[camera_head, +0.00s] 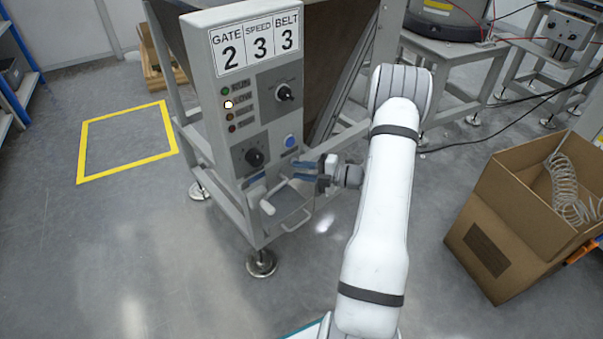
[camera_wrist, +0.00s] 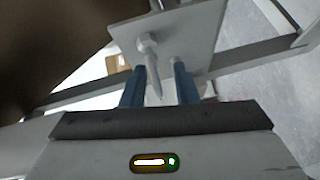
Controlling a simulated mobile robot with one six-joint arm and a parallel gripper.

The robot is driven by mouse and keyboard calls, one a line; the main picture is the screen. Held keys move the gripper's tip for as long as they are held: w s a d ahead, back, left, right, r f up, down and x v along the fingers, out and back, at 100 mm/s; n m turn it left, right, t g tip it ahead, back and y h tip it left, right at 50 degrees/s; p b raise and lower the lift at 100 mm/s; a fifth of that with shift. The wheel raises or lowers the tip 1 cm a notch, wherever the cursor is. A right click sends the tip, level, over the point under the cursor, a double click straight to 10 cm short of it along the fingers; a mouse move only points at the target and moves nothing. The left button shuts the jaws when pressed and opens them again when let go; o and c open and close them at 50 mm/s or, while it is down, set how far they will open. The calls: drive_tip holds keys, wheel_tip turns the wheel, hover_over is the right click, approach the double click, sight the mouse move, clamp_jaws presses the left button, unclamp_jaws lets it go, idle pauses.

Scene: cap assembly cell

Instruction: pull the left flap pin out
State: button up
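The grey control cabinet (camera_head: 245,110) stands left of my arm, with a grey flap or tray (camera_head: 293,212) low on its front. Pale pin-like parts (camera_head: 268,207) show near the flap; I cannot tell which is the left flap pin. My gripper (camera_head: 300,170) is at the cabinet's lower right front, its blue fingers pointing left. In the wrist view, a pale tapered pin (camera_wrist: 151,68) with a wider head stands out from a grey plate (camera_wrist: 185,35). My two blue fingers (camera_wrist: 160,84) are apart on either side of its tip, with clear gap to the right finger.
The cabinet carries knobs (camera_head: 254,158), lamps and a number sign (camera_head: 257,44). A wire-like handle (camera_head: 296,221) sticks out below the flap. A cardboard box (camera_head: 520,220) with a coiled hose stands at the right. The floor at the front left is clear.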

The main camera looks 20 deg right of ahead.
drive_tip(key=shift+w+a, duration=0.15)
drive_tip(key=shift+a, duration=0.05)
drive_tip(key=shift+c, duration=0.2)
